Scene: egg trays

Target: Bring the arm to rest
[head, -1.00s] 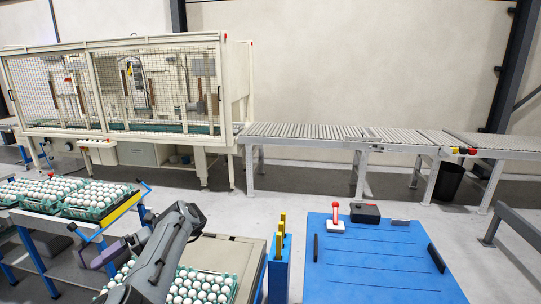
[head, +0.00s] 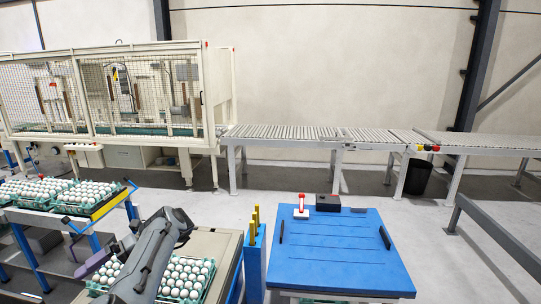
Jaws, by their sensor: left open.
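My left arm comes in from the bottom left and bends at a grey elbow. My left gripper (head: 88,267) is partly hidden behind the arm and points down and left. It is open, and I see nothing held in it. It is left of a green egg tray (head: 206,288) filled with white eggs, which lies on a beige surface and is partly covered by my arm. My right gripper is not in view.
More full egg trays (head: 62,208) stand on a blue-framed cart at the left. A blue table (head: 335,262) with a red-knobbed lever (head: 301,203) stands at the right. A roller conveyor (head: 290,132) and a caged machine (head: 110,92) stand behind. Grey floor lies between.

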